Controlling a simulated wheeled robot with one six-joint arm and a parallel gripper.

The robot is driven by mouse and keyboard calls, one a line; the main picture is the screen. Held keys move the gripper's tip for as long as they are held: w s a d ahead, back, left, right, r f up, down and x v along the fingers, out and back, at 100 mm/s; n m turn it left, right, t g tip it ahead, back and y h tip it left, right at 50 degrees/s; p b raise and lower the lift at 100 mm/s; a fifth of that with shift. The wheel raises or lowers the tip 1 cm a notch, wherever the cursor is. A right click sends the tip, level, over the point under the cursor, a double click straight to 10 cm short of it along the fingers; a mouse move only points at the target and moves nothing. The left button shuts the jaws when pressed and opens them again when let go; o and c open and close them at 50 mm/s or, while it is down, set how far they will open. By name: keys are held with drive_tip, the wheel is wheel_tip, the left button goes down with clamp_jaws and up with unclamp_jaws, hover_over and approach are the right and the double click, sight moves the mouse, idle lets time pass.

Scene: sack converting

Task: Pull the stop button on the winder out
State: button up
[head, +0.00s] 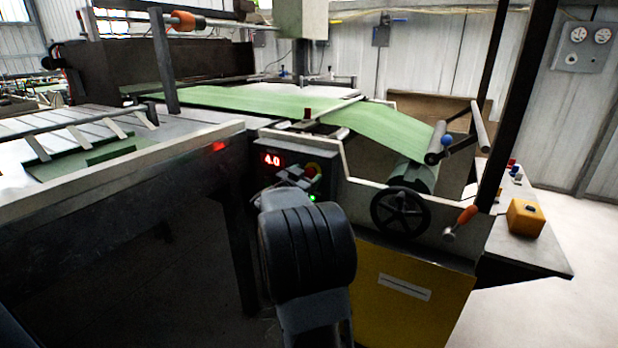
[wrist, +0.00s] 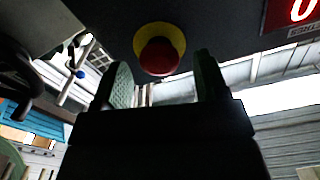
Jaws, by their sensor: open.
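The stop button is a red mushroom head on a yellow round plate. In the wrist view the stop button (wrist: 158,57) sits at top centre on the dark panel. My gripper (wrist: 163,72) is open and its two fingers point at the panel, one on each side of the button in the picture. I see no finger touching it; how deep the fingers reach past the head is unclear. In the head view the button (head: 311,170) shows partly behind my gripper (head: 295,178), on the control panel of the winder (head: 415,285).
A red display (head: 271,160) reading 4.0 is left of the button, with a green light (head: 312,198) below. A black handwheel (head: 400,213) and an orange-handled lever (head: 461,221) stick out to the right. The table edge (head: 120,185) lies left of my arm.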

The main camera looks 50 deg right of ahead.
drive_tip(key=shift+x, duration=0.85)
drive_tip(key=shift+c, duration=0.2)
